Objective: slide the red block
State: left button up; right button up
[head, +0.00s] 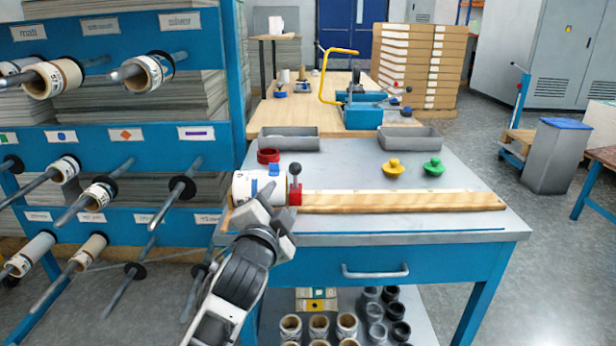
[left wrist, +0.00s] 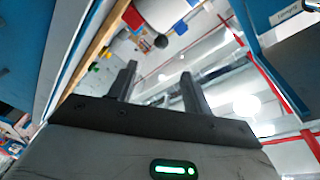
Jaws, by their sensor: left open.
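The red block (head: 295,196) sits at the left end of a wooden rail (head: 400,202) on the grey table. A dark lever with a black ball knob (head: 295,168) rises from it. The red block (left wrist: 133,17) and the black knob (left wrist: 160,41) also show in the left wrist view, beyond the fingers. My left gripper (head: 276,198) is just left of and in front of the block, over the white roll (head: 245,188). Its two fingers (left wrist: 158,72) are apart with nothing between them. I cannot tell whether it touches the roll. My right gripper is not in view.
A red ring (head: 268,156), two grey trays (head: 289,140), a yellow knob (head: 393,169) and a green knob (head: 433,168) are on the table behind the rail. A blue roll rack (head: 180,153) stands close on the left. The table's right side is clear.

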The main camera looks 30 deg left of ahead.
aim_at(294, 172)
pick_arm(q)
jog(key=b+x, duration=0.1)
jog(key=x, duration=1.4)
jog(key=shift+a, duration=0.1)
grip_shut()
